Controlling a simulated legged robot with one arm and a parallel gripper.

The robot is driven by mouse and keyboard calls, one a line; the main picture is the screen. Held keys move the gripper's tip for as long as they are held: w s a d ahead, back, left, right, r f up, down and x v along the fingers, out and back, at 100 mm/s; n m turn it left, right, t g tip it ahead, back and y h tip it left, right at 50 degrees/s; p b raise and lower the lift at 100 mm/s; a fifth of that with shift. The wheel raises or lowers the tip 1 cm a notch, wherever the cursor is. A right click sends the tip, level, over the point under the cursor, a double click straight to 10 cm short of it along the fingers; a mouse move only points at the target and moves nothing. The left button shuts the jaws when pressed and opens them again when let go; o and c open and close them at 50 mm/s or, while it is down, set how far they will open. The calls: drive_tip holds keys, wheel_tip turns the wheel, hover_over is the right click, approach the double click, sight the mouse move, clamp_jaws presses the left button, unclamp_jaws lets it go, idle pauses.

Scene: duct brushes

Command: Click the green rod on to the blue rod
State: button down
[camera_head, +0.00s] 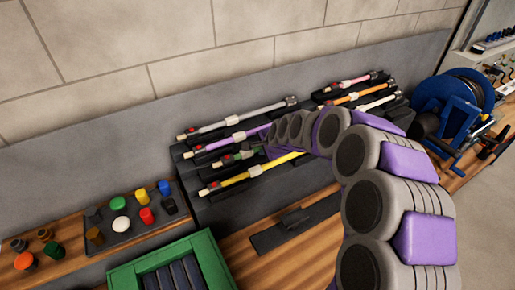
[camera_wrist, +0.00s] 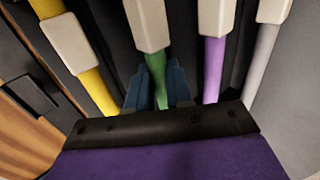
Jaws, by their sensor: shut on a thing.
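The green rod (camera_head: 229,160) lies in the stepped dark rack, between the purple rod (camera_head: 232,139) and the yellow rod (camera_head: 245,176). In the wrist view the green rod (camera_wrist: 157,68) runs between the two blue fingers of my gripper (camera_wrist: 157,92), below a white collar (camera_wrist: 147,25). My gripper is shut on it. In the head view my arm covers the gripper and the right part of the green rod. I cannot make out a blue rod in either view.
A grey rod (camera_head: 240,118) lies behind the purple one. Pink, orange (camera_head: 358,96) and white rods lie in the rack's right part. A blue hose reel (camera_head: 450,105) stands right, a green crate (camera_head: 205,262) front left. A tray of coloured caps (camera_head: 125,240) is left.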

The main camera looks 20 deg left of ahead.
drive_tip(key=shift+d+f, duration=0.1)
drive_tip(key=shift+d, duration=0.15)
drive_tip(key=shift+r, duration=0.25)
drive_tip(key=shift+a+r+p, duration=0.15)
drive_tip(key=shift+r+p, duration=0.9)
drive_tip(key=shift+r, duration=0.25)
wheel_tip(320, 180, up, 3)
drive_tip(key=shift+p, duration=0.8)
drive_tip(key=shift+w, duration=0.1)
